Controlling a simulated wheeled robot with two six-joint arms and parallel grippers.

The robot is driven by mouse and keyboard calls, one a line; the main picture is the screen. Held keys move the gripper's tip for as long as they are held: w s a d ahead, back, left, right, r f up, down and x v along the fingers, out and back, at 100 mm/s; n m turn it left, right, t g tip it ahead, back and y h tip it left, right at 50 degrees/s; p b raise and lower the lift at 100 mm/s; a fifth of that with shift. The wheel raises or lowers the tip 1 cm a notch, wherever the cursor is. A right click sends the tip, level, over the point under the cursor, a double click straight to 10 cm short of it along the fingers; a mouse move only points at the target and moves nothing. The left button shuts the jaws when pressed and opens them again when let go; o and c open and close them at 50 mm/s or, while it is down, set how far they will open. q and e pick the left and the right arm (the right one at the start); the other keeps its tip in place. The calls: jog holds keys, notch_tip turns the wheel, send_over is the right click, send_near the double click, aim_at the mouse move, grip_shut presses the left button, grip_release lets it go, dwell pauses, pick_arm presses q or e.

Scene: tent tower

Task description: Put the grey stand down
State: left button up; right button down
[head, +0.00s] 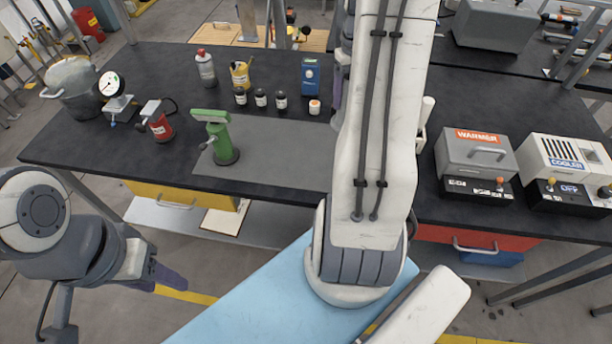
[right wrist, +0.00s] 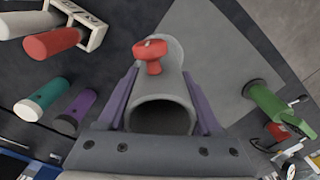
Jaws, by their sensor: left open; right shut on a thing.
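The grey stand (right wrist: 160,88) is a hollow grey tube with a red knob, its open end facing the right wrist camera. My right gripper (right wrist: 160,76) is shut on it, one purple finger on each side. In the head view my own right arm hides this gripper and the stand. Black table and grey mat show beyond the stand; I cannot tell whether it touches them. My left gripper (head: 168,280) is open and empty, low in front of the table's left part.
The grey mat (head: 290,160) has much bare room. A green stand (head: 222,140) is upright on its left part. Small bottles (head: 261,98) and a blue box (head: 311,76) stand behind it. A warmer (head: 475,158) and a cooler (head: 560,165) stand at right.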

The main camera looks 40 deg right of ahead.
jog(key=shift+w+f, duration=0.1)
jog(key=shift+f, duration=0.5)
pick_arm(q)
notch_tip(320, 180, up, 2)
jog(key=p, duration=0.3)
jog(key=shift+r, duration=0.25)
pick_arm(e)
jog(key=w+a+f, duration=0.1)
jog(key=a+f, duration=0.6)
jog(key=w+a+f, duration=0.1)
jog(key=a+f, duration=0.3)
jog(key=shift+w+a, duration=0.2)
jog(key=shift+w, duration=0.15)
jog(key=shift+f, duration=0.1)
jog(key=shift+c, duration=0.3)
grip_release()
